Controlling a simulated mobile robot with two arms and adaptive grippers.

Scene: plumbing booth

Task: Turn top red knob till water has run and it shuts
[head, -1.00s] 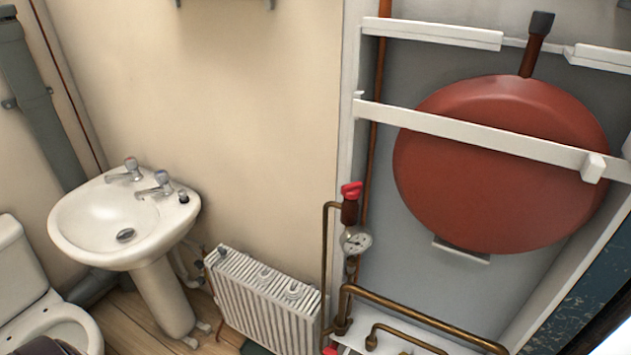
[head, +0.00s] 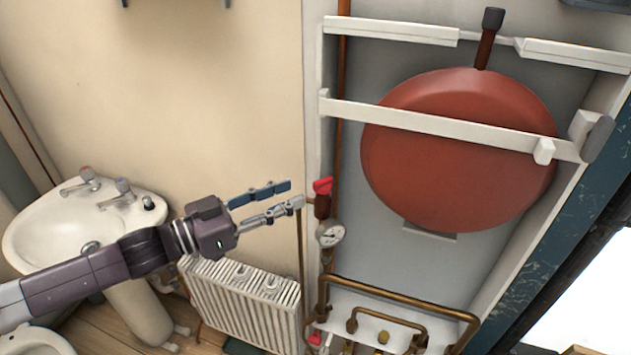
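The top red knob (head: 323,186) sits on a brass valve on the vertical pipe, left of the large red tank. A round pressure gauge (head: 330,235) is just below it. My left gripper (head: 293,194) comes in from the left, with its two fingers apart and nothing between them. Its fingertips are just left of the knob in the picture; I cannot tell the depth gap. A second red knob (head: 315,339) shows low down by the pipes. My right gripper is not in view. No running water can be seen.
The red tank (head: 460,150) hangs in the recess behind a white rail (head: 430,122). Brass pipes (head: 400,298) run below the gauge. A white radiator (head: 240,300) and a sink (head: 60,225) stand along the wall at left.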

